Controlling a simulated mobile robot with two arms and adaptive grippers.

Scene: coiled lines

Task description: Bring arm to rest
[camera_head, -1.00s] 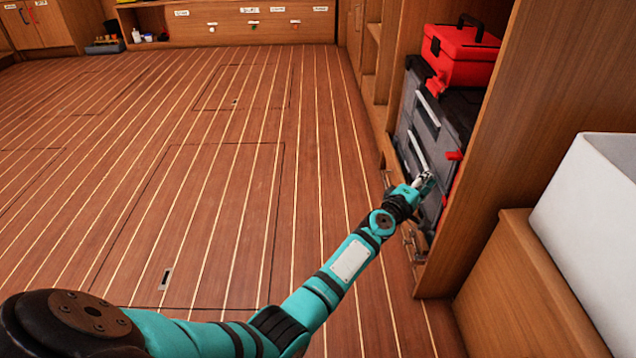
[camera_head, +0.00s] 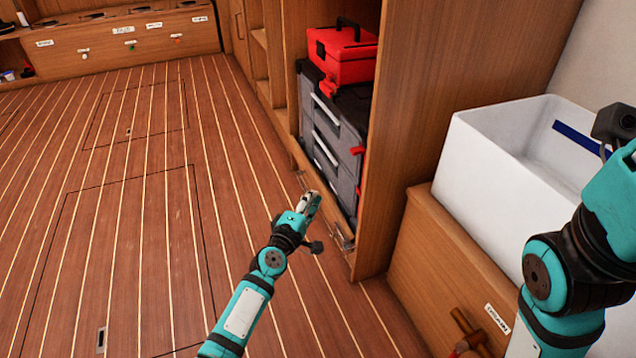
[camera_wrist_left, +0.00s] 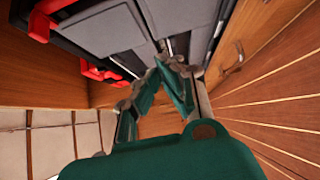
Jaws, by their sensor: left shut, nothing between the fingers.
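My left arm reaches in from the bottom of the head view. Its gripper (camera_head: 308,205) is shut and empty, above the floor just in front of the grey drawer case (camera_head: 332,150). In the left wrist view the fingers (camera_wrist_left: 165,68) meet at their tips with nothing between them, and the grey case (camera_wrist_left: 105,28) shows beyond. The gripper appears apart from the case. My right arm (camera_head: 565,270) stands at the right edge of the head view; its gripper is not clearly visible.
A red toolbox (camera_head: 342,52) sits on the case inside a wooden cabinet (camera_head: 415,90). A white bin (camera_head: 480,165) stands on a wooden ledge to the right. A wooden handle (camera_head: 468,335) shows low at the right. The striped floor (camera_head: 140,200) on the left is clear.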

